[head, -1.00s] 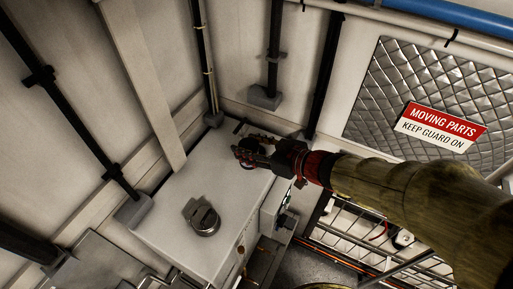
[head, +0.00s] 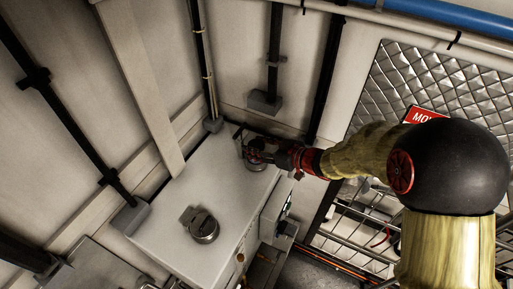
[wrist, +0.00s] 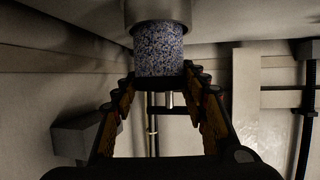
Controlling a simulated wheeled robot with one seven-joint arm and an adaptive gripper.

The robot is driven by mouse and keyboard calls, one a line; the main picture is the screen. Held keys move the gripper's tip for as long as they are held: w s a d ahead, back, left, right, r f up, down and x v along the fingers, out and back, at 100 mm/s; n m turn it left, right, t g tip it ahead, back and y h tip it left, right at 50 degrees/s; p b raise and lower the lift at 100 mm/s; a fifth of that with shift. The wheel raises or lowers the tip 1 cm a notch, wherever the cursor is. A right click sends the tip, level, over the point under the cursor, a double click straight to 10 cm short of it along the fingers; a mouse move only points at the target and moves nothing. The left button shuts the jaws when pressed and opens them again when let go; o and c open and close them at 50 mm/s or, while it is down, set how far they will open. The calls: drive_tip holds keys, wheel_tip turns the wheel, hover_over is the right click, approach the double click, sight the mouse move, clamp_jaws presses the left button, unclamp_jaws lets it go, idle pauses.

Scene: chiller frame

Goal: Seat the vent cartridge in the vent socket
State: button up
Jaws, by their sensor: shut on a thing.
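My gripper (head: 264,153) is over the far end of the pale cabinet top in the head view. In the wrist view my gripper (wrist: 160,80) is closed around the end of a blue-grey speckled cylinder (wrist: 158,50), which looks like the vent cartridge. The cylinder's other end meets a wider metal collar (wrist: 157,12) against the pale surface. I cannot tell whether this collar is the vent socket or how deep the cylinder sits in it. In the head view a round metal part (head: 256,166) shows just under the gripper, and the fingers hide most of the cartridge.
A second round metal fitting (head: 204,230) with a flat plate beside it sits nearer on the cabinet top (head: 165,225). Dark posts and pipes line the walls behind. A box (head: 276,212) is on the cabinet's right side, by a railing. The cabinet top between the fittings is clear.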

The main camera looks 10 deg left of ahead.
drive_tip(key=shift+f, duration=0.35)
drive_tip(key=shift+f, duration=0.15)
drive_tip(key=o, duration=1.3)
drive_tip(key=shift+r, duration=0.2)
drive_tip(key=v, duration=1.2)
drive_tip(key=shift+s+p, duration=0.1)
drive_tip(key=shift+p, duration=0.3)
